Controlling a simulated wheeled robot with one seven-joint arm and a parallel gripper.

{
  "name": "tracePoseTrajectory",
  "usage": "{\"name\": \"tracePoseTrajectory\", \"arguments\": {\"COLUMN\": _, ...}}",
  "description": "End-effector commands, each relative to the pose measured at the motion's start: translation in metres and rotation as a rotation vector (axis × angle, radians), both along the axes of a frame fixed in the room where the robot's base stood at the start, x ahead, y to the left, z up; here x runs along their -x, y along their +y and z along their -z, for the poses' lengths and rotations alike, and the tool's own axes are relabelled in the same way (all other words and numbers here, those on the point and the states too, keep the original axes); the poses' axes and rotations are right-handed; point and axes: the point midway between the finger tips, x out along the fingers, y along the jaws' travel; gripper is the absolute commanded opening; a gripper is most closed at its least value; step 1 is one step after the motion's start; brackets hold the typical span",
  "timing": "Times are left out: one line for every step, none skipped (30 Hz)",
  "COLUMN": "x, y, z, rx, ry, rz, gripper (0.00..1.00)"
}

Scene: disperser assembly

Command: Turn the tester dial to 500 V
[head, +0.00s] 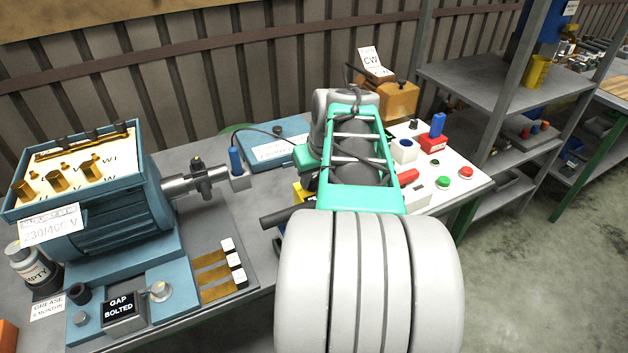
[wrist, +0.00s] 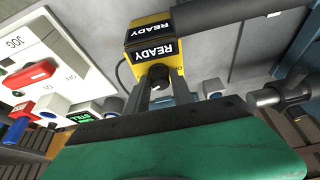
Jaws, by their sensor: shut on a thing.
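The tester is a yellow box (wrist: 176,62) with black "READY" labels, near the top middle of the wrist view. Its black round dial (wrist: 158,72) faces my gripper (wrist: 158,84). The two dark fingers reach up to the dial and are shut on it. The dial's scale and pointer cannot be read here. In the head view only a yellow corner of the tester (head: 302,193) shows beside my arm; the dial and fingertips are hidden behind the arm.
A blue motor (head: 120,215) with an open terminal box stands left on the bench. Its shaft (head: 195,180) points toward the tester. A white control panel (head: 470,165) with red and green buttons lies right. A black cylindrical bar (head: 284,214) sticks out beside the tester.

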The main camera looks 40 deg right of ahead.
Motion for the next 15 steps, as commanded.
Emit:
{"name": "tracePoseTrajectory", "arguments": {"x": -0.0006, "y": 0.0005, "z": 0.0003, "rx": 0.001, "ry": -0.002, "rz": 0.012, "gripper": 0.00}}
{"name": "tracePoseTrajectory", "arguments": {"x": -0.0006, "y": 0.0004, "z": 0.0002, "rx": 0.001, "ry": -0.001, "rz": 0.021, "gripper": 0.00}}
{"name": "tracePoseTrajectory", "arguments": {"x": -0.0003, "y": 0.0002, "z": 0.0001, "rx": 0.001, "ry": -0.001, "rz": 0.032, "gripper": 0.00}}
{"name": "tracePoseTrajectory", "arguments": {"x": -0.0003, "y": 0.0002, "z": 0.0000, "rx": 0.001, "ry": -0.001, "rz": 0.037, "gripper": 0.00}}
{"name": "tracePoseTrajectory", "arguments": {"x": -0.0003, "y": 0.0002, "z": -0.0001, "rx": 0.001, "ry": -0.001, "rz": 0.042, "gripper": 0.00}}
{"name": "tracePoseTrajectory", "arguments": {"x": -0.0004, "y": 0.0003, "z": -0.0001, "rx": 0.001, "ry": -0.001, "rz": 0.046, "gripper": 0.00}}
{"name": "tracePoseTrajectory", "arguments": {"x": -0.0004, "y": 0.0003, "z": -0.0002, "rx": 0.001, "ry": -0.001, "rz": 0.049, "gripper": 0.00}}
{"name": "tracePoseTrajectory", "arguments": {"x": -0.0003, "y": 0.0003, "z": -0.0003, "rx": 0.001, "ry": -0.001, "rz": 0.051, "gripper": 0.00}}
{"name": "tracePoseTrajectory", "arguments": {"x": -0.0003, "y": 0.0003, "z": -0.0004, "rx": 0.001, "ry": -0.001, "rz": 0.053, "gripper": 0.00}}
{"name": "tracePoseTrajectory", "arguments": {"x": -0.0004, "y": 0.0003, "z": -0.0004, "rx": 0.001, "ry": -0.001, "rz": 0.054, "gripper": 0.00}}
{"name": "tracePoseTrajectory", "arguments": {"x": -0.0004, "y": 0.0003, "z": -0.0004, "rx": 0.001, "ry": -0.001, "rz": 0.054, "gripper": 0.00}}
{"name": "tracePoseTrajectory", "arguments": {"x": -0.0003, "y": 0.0003, "z": -0.0005, "rx": 0.000, "ry": -0.001, "rz": 0.055, "gripper": 0.00}}
{"name": "tracePoseTrajectory", "arguments": {"x": -0.0003, "y": 0.0003, "z": -0.0005, "rx": 0.000, "ry": -0.001, "rz": 0.055, "gripper": 0.00}}
{"name": "tracePoseTrajectory", "arguments": {"x": -0.0003, "y": 0.0003, "z": -0.0005, "rx": 0.001, "ry": -0.001, "rz": 0.054, "gripper": 0.00}}
{"name": "tracePoseTrajectory", "arguments": {"x": -0.0003, "y": 0.0003, "z": -0.0005, "rx": 0.001, "ry": -0.001, "rz": 0.054, "gripper": 0.00}}
